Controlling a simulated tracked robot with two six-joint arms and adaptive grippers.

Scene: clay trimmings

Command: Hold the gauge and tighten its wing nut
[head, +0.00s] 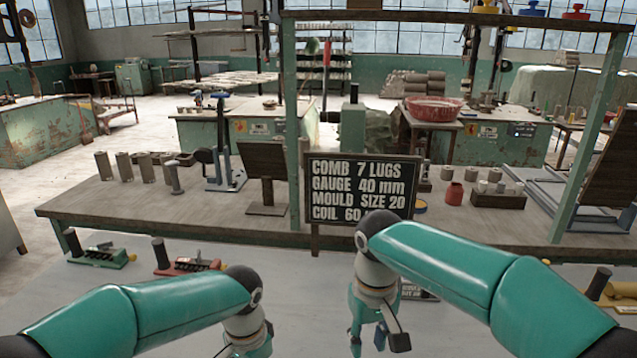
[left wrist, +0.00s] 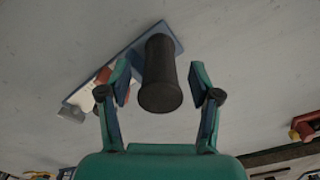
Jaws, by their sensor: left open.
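In the left wrist view, a dark upright cylindrical handle (left wrist: 160,75) stands on a blue base plate (left wrist: 172,36) with red and pale parts at its side. This looks like the gauge; I cannot make out its wing nut. My left gripper (left wrist: 160,82) is open, its fingers on either side of the handle and apart from it. In the head view my left gripper (head: 248,346) is cut off by the bottom edge and the gauge is hidden. My right gripper (head: 377,342) hangs over the grey table to the right, with its fingers apart and nothing between them.
A green tool (head: 100,256) and a red tool (head: 190,264), both with dark handles, lie at the table's left; the red one shows in the left wrist view (left wrist: 306,127). A signboard (head: 360,190) reads "GAUGE 40 mm". A small sign stands behind my right gripper. A yellow item (head: 622,291) lies right.

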